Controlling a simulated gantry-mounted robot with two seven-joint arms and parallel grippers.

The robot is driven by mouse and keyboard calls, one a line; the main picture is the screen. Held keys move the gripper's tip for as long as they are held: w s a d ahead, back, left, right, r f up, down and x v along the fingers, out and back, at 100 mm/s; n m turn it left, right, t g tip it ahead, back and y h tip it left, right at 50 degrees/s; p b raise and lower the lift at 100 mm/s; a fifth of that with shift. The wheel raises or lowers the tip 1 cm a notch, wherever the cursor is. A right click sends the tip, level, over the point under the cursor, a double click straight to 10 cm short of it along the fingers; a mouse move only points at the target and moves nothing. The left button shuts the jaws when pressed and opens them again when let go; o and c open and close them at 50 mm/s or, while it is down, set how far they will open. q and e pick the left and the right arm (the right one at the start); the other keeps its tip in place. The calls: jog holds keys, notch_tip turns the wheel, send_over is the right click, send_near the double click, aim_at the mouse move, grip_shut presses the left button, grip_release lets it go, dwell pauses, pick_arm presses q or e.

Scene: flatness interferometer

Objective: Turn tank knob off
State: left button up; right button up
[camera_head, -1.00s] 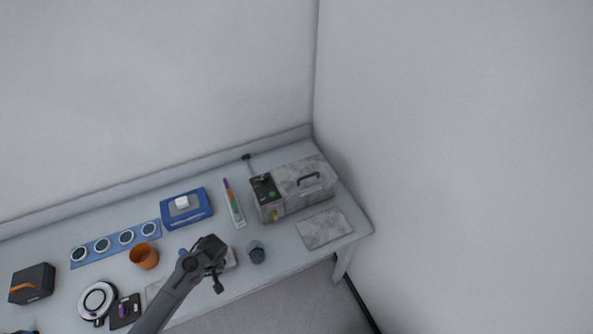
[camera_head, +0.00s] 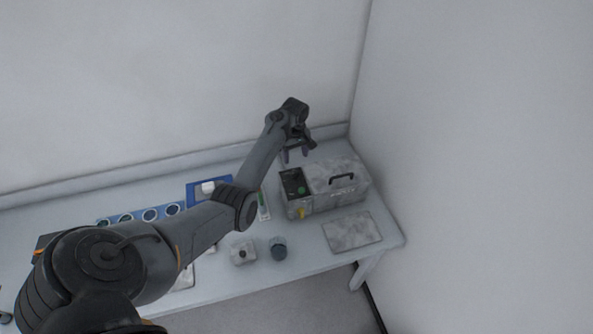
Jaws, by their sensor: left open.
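The tank (camera_head: 335,188) is a mottled grey box with a dark handle on its lid, at the right of the table. A black panel (camera_head: 293,183) on its left end carries a green round part (camera_head: 301,190), which may be the knob; this is too small to be sure. A yellow part (camera_head: 301,213) shows on its front. My left gripper (camera_head: 296,156) is open and empty, pointing down above the rear left of the tank, seemingly apart from it. My right gripper is not in view.
A flat grey plate (camera_head: 352,232) lies at the table's right front. A blue box (camera_head: 196,190) and a blue strip of round discs (camera_head: 150,214) are partly behind my arm. A wall rises behind.

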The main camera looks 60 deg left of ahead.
aim_at(295, 172)
pick_arm(q)
notch_tip(295, 172, down, 9)
jog(key=shift+f+b, duration=0.15)
jog(key=shift+b, duration=0.35)
jog(key=c, duration=1.1)
jog(key=shift+o, duration=0.2)
